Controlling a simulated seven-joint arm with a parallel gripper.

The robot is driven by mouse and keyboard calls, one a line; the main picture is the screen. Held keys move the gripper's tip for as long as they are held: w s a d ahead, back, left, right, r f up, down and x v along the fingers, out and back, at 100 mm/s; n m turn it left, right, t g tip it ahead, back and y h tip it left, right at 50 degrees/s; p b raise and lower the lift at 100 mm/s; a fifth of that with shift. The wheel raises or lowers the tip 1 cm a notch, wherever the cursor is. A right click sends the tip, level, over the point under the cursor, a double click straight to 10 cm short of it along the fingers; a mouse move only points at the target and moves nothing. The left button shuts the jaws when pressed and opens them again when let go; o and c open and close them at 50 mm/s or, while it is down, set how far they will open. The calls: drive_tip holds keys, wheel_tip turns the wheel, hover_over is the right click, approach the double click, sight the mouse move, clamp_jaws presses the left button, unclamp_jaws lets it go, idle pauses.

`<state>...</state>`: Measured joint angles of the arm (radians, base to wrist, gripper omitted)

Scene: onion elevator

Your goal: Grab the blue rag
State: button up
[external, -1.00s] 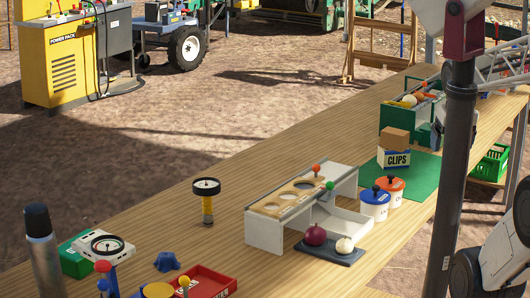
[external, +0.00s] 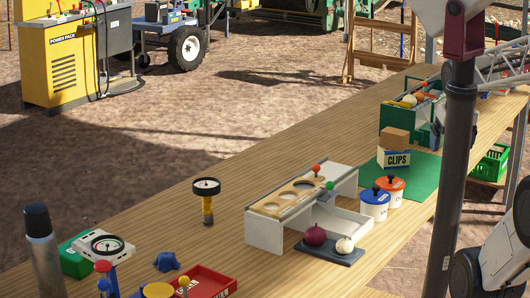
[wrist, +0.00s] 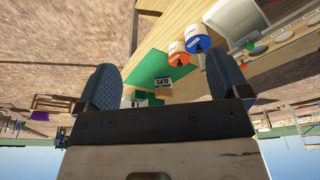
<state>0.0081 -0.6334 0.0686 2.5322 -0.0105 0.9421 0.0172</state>
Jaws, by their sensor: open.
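The blue rag (external: 167,262) lies crumpled on the wooden bench near the front left in the external view, just left of the red tray. I do not see it in the wrist view. My gripper (wrist: 163,72) shows in the wrist view with its two dark blue-grey fingers wide apart and nothing between them. That view is turned upside down and looks along the bench. I cannot make out my gripper clearly in the external view, where my arm is at the right edge.
A red tray (external: 212,284) and a green box with a white dial device (external: 105,246) flank the rag. A dial on a yellow post (external: 207,200) stands behind. A grey rack (external: 265,232), lidded pots (external: 376,206) and a CLIPS box (external: 396,158) are further right.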

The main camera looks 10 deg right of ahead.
drive_tip(key=shift+a, duration=0.1)
drive_tip(key=w+a+f+m+g+y, duration=0.1)
drive_tip(key=w+a+f+m+y, duration=0.3)
drive_tip(key=a, duration=0.9)
drive_tip(key=w+a+f+m+y, duration=0.1)
drive_tip(key=w+a+y, duration=0.3)
drive_tip(key=a, duration=0.9)
drive_tip(key=w+a+f+m+g+y, duration=0.1)
drive_tip(key=w+a+f+m+y, duration=0.35)
drive_tip(key=a, duration=0.75)
drive_tip(key=w+a+f+m, duration=0.1)
drive_tip(key=a+f+m, duration=0.35)
drive_tip(key=a, duration=0.85)
drive_tip(key=m+t+y, duration=0.1)
drive_tip(key=m+t, duration=0.1)
drive_tip(key=m, duration=0.3)
approach(169, 255)
drive_tip(key=shift+w+a+f, duration=0.1)
drive_tip(key=shift+w+a, duration=0.15)
drive_tip(key=shift+a, duration=0.35)
drive_tip(key=shift+w+a+f, duration=0.1)
drive_tip(key=shift+w+a, duration=0.2)
drive_tip(key=shift+a, duration=0.3)
drive_tip(key=shift+s+a+f+m, duration=0.15)
drive_tip(key=shift+a+f+m, duration=0.05)
drive_tip(key=shift+f+m, duration=0.2)
drive_tip(key=shift+a, duration=0.1)
drive_tip(key=shift+x, duration=1.15)
